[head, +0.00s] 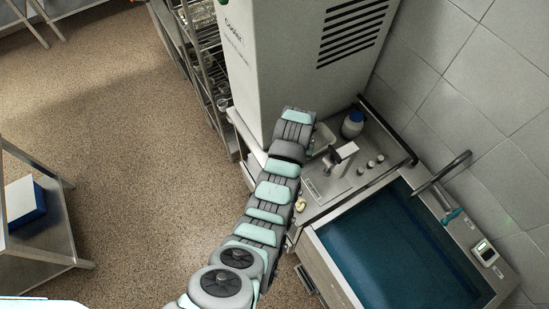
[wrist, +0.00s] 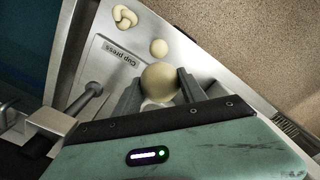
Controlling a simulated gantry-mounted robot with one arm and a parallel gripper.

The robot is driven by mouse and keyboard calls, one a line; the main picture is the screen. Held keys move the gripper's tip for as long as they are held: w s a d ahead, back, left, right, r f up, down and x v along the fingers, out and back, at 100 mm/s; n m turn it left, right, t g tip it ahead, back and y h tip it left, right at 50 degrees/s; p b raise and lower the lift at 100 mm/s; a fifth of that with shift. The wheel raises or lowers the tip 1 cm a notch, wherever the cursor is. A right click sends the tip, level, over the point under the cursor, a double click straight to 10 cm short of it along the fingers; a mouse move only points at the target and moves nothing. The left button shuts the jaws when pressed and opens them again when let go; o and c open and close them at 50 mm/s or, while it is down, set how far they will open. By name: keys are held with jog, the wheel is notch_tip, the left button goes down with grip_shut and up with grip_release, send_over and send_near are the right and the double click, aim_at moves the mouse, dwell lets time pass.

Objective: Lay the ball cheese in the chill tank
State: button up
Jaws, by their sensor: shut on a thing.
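In the wrist view, the ball cheese (wrist: 160,82) is a pale cream round ball. My gripper (wrist: 158,88) is shut on it, with one dark finger on each side. I cannot tell how far the ball is above the steel top. In the head view, the gripper and ball are hidden behind my arm. The chill tank (head: 395,245) is a steel-rimmed basin of dark blue liquid at the lower right. In the wrist view, the tank (wrist: 22,45) shows at the upper left, apart from my gripper.
A smaller pale ball (wrist: 158,47) and a knotted pale piece (wrist: 124,16) lie on the steel top beside a "Cup press" label.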

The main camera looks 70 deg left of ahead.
jog(key=w+d+b, duration=0.1)
jog(key=w+d, duration=0.4)
jog(key=d, duration=1.2)
jog(key=w+d+r+b, duration=0.1)
jog(key=w+d, duration=0.5)
jog(key=d, duration=1.2)
jog(key=w+d+b, duration=0.3)
jog(key=w+d, duration=0.2)
jog(key=d, duration=1.2)
jog(key=shift+w+d+r, duration=0.2)
jog(key=shift+d+r, duration=0.1)
jog(key=shift+d, duration=0.05)
jog(key=shift+f, duration=0.15)
jog(key=b, duration=2.4)
send_over(371, 286)
notch_tip(371, 286, down, 37)
jog(key=shift+d+r, duration=0.15)
jog(key=shift+f+b, duration=2.2)
jog(key=shift+f, duration=0.75)
jog(key=o, duration=1)
jog(key=shift+r, duration=0.1)
